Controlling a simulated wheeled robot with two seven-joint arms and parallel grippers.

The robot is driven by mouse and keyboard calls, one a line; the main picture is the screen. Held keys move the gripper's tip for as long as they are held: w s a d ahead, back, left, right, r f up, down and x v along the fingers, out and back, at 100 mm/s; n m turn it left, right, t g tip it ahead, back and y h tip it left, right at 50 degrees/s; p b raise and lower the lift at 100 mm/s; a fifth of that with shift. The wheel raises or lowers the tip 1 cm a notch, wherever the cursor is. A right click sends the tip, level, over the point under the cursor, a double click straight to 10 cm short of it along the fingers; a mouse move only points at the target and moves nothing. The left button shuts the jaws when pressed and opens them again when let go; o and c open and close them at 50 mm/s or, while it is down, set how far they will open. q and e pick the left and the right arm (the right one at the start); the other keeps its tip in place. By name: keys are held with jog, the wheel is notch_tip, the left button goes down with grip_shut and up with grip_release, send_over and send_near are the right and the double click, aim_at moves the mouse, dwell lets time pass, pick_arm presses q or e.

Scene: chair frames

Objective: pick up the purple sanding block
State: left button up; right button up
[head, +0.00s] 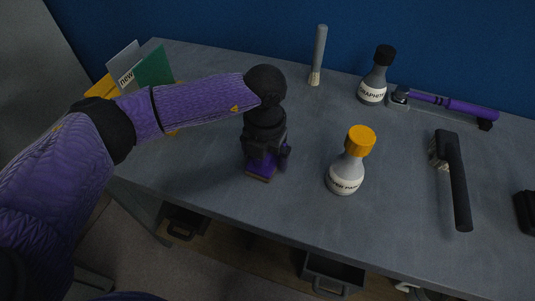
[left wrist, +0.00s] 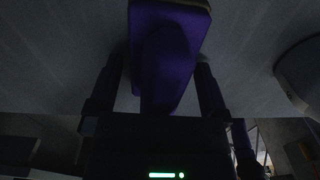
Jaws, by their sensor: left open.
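The purple sanding block (head: 262,168) sits on the grey workbench, near its front edge, with a tan strip along its base. My left gripper (head: 268,156) is right above it, pointing down, and hides much of it. In the left wrist view the block (left wrist: 168,55) lies between the two dark fingers of the left gripper (left wrist: 161,75). The jaws are open, one finger on each side of the block; I cannot tell whether either touches it. My right gripper is not in view.
An orange-capped bottle (head: 346,163) stands to the right of the gripper. Behind are a grey-handled brush (head: 318,56) and a graphite bottle (head: 374,77). A purple-handled tool (head: 445,103) and black brush (head: 455,180) lie right. A yellow holder (head: 100,88) with cards stands left.

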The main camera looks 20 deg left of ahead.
pick_arm(q)
jog(key=shift+r, duration=0.1)
jog(key=shift+c, duration=0.4)
jog(key=c, duration=1.2)
notch_tip(320, 180, up, 10)
jog(key=p, duration=0.3)
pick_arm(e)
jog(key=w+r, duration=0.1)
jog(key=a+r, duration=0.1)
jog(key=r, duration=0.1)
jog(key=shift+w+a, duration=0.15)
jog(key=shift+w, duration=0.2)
